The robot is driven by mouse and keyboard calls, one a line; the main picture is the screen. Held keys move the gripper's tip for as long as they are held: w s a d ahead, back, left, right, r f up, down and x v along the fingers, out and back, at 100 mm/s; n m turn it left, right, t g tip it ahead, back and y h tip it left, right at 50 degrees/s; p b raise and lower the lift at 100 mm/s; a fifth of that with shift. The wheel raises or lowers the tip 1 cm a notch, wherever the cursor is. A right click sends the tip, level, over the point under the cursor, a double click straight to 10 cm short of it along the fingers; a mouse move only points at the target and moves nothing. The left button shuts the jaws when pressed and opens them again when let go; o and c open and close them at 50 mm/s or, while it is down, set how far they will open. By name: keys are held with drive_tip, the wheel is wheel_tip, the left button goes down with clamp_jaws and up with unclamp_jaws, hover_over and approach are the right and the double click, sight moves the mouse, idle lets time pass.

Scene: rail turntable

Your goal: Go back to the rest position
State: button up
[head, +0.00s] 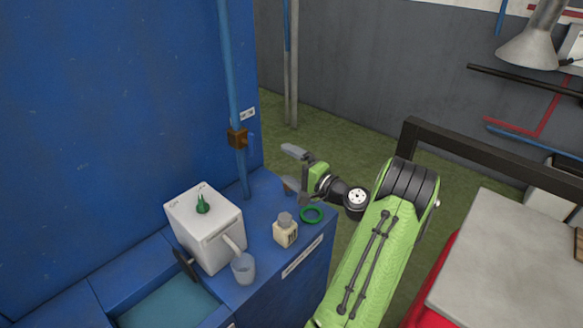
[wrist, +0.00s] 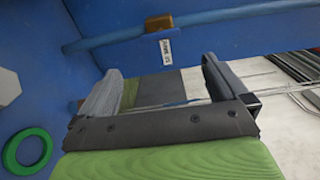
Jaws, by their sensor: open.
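My gripper (head: 288,168) is on the end of my green arm, above the right end of the blue counter (head: 263,213). In the wrist view my gripper (wrist: 160,85) shows two grey fingers spread wide apart. Nothing is visible between them except background. A green ring (head: 312,214) lies on the counter just below my gripper, apart from it. The ring also shows at the left of the wrist view (wrist: 27,150).
A blue pipe (head: 230,90) rises behind. A grey table (head: 515,265) and a dark rail (head: 490,155) are at right.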

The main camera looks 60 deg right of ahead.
drive_tip(key=shift+s, duration=0.15)
idle(0.4)
drive_tip(key=w+a+r+n+g+y, duration=0.2)
drive_tip(key=w+a+n+g+y, duration=0.4)
drive_tip(key=a, duration=0.7)
drive_tip(key=a+r+n+g, duration=0.1)
drive_tip(key=a+n+g, duration=0.2)
drive_tip(key=a+n, duration=0.8)
drive_tip(key=s+a+r+g+h, duration=0.1)
drive_tip(key=s+a, duration=0.3)
drive_tip(key=a, duration=0.3)
drive_tip(key=s+a+r+g+h, duration=0.2)
drive_tip(key=s+a, duration=0.2)
drive_tip(key=a, duration=0.2)
drive_tip(key=s+a+n+h+p, duration=0.1)
drive_tip(key=s+a+n, duration=0.1)
drive_tip(key=s, duration=1)
drive_tip(key=shift+r, duration=0.15)
